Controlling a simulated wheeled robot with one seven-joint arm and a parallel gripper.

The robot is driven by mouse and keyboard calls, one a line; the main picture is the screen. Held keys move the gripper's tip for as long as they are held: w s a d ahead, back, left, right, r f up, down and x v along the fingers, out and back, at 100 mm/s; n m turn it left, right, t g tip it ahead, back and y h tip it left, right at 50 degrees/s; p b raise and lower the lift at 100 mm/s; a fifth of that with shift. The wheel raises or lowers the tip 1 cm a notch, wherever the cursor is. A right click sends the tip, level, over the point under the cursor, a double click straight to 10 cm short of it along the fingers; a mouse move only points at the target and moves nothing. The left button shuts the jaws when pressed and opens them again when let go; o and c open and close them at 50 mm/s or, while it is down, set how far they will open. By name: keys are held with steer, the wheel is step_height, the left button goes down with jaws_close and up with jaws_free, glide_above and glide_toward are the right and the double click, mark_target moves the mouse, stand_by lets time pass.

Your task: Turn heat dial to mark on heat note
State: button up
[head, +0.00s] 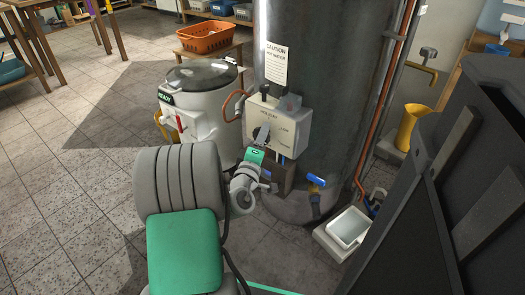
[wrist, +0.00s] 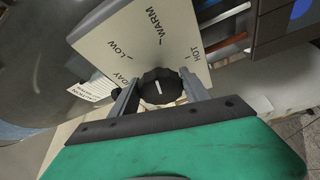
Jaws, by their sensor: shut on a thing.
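The heat dial (wrist: 168,88) is a black ribbed knob with a white pointer line, on a pale control plate (wrist: 112,42) marked LOW, WARM and HOT. In the wrist view its pointer line runs roughly toward the WARM side. My gripper (wrist: 159,83) is shut on the dial, one grey finger on each side. In the head view the control box (head: 289,128) is on the tall grey tank, and my gripper (head: 264,133) covers part of its front. A white paper headed CAUTION (head: 276,65) hangs above; I cannot tell whether it is the heat note.
A white lidded boiler (head: 204,100) stands just left of the tank. A copper pipe (head: 384,95) runs down the tank's right side. A blue-handled valve (head: 316,181) sits below the box. A dark tub (head: 470,160) fills the right. Tiled floor at left is mostly open.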

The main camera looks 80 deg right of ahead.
steer(key=shift+f+m+g+h+b, duration=0.15)
steer(key=shift+m+h+b, duration=0.15)
steer(key=shift+m+b, duration=0.45)
steer(key=shift+m+g+h+b, duration=0.15)
steer(key=shift+m+h+b, duration=0.15)
steer(key=shift+m+b, duration=0.4)
steer(key=shift+m, duration=0.25)
steer(key=o, duration=1.3)
steer(key=a, duration=0.2)
steer(key=a+f, duration=0.1)
steer(key=a, duration=0.4)
steer(key=shift+w+a+f, duration=0.15)
steer(key=shift+w+a, duration=0.15)
